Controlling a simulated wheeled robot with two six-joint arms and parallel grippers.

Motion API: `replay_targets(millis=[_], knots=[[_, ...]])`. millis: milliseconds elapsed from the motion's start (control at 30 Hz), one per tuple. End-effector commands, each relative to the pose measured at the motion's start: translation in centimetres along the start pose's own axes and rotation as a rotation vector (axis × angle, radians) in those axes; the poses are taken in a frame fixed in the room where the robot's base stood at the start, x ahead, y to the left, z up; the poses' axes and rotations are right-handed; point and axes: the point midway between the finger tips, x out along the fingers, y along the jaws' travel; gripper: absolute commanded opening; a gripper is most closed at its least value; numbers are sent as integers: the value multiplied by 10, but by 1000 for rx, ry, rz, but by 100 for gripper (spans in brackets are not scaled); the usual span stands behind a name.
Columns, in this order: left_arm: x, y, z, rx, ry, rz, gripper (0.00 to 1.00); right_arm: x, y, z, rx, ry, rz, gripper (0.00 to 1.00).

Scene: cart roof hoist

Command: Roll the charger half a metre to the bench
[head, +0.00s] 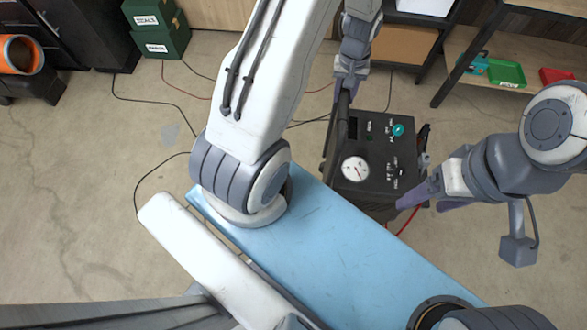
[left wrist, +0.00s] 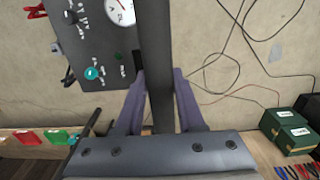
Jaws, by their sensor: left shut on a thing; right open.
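The charger (head: 372,165) is a dark box with a white round gauge, a teal knob and small switches on its panel. It stands on the floor right of centre; part of its panel shows in the left wrist view (left wrist: 98,50). A dark handle bar (left wrist: 157,40) runs along its side. My left gripper (head: 345,88) is shut on this bar, with a finger on each side (left wrist: 158,85). My right gripper (head: 425,198) is open by the charger's near right corner; I cannot tell whether it touches. The charger's wheels are hidden.
A wooden-topped bench or shelf unit (head: 453,62) with a green tray (head: 506,73) and a red bin (head: 556,76) stands at upper right. Green boxes (head: 160,28) stand at upper left. Thin cables (head: 160,106) lie across the floor. Floor between charger and shelf is mostly clear.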

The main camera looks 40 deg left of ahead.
Motion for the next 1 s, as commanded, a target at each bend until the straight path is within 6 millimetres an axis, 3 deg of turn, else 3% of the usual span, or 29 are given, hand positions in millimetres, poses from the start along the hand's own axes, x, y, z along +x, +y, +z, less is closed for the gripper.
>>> replay_targets(millis=[600,1000], knots=[[-1,50,-1,2,4,3,0,-3,0,0,0,0,0,69],[0,52,-1,0,3,2,0,-3,0,0,0,0,0,69]])
